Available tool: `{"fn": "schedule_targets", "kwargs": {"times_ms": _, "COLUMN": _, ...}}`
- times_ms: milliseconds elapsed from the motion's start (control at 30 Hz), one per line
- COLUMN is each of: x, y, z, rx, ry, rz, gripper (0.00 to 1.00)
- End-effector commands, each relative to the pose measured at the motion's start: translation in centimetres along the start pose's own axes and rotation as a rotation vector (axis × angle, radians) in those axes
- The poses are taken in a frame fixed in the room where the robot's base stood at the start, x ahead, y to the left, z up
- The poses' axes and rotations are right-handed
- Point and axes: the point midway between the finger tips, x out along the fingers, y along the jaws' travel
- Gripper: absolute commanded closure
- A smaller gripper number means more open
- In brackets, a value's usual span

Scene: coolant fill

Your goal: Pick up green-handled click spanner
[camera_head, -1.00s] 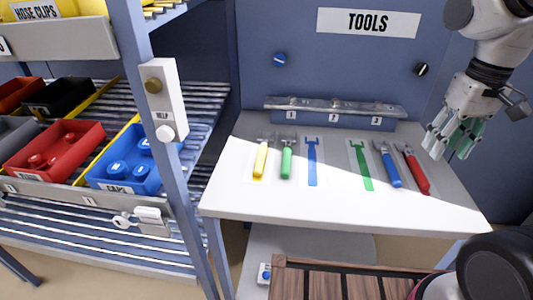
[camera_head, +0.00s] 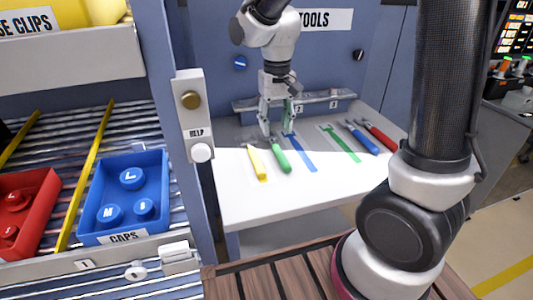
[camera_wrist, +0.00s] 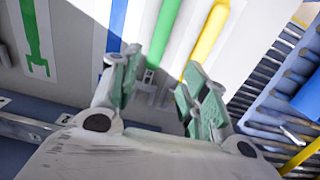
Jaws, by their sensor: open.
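The green-handled click spanner (camera_head: 281,158) lies on the white tool table (camera_head: 240,200), between the yellow-handled spanner (camera_head: 257,163) and a blue painted outline (camera_head: 301,152). My gripper (camera_head: 277,128) is open and empty, above the head end of the green spanner. In the wrist view the green handle (camera_wrist: 165,30) runs toward the gap between the fingers (camera_wrist: 164,65). The yellow handle (camera_wrist: 209,32) lies just right of it. I cannot tell how high the fingers are above the table. The spanner's head is partly hidden by the gripper.
A green painted outline (camera_head: 340,144), a blue-handled spanner (camera_head: 362,138) and a red-handled one (camera_head: 378,135) lie further right. A numbered rail (camera_head: 245,105) runs behind. A shelf post with a HELP panel (camera_head: 194,115) and a blue caps bin (camera_head: 126,197) stand left.

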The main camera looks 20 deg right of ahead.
Motion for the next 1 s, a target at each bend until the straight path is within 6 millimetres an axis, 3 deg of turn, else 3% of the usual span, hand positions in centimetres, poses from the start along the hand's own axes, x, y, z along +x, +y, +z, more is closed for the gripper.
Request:
{"fn": "schedule_targets", "kwargs": {"times_ms": 167, "x": 0.9, "y": 0.0, "z": 0.0, "rx": 0.024, "ry": 0.000, "rz": 0.000, "gripper": 0.55}}
{"fn": "schedule_targets", "kwargs": {"times_ms": 633, "x": 7.3, "y": 0.5, "z": 0.3, "rx": 0.024, "ry": -0.001, "rz": 0.000, "gripper": 0.55}}
{"fn": "schedule_targets", "kwargs": {"times_ms": 933, "x": 7.8, "y": 0.5, "z": 0.3, "rx": 0.024, "ry": 0.002, "rz": -0.001, "gripper": 0.55}}
{"fn": "schedule_targets", "kwargs": {"times_ms": 1000, "x": 7.8, "y": 0.5, "z": 0.3, "rx": 0.024, "ry": 0.002, "rz": -0.001, "gripper": 0.68}}
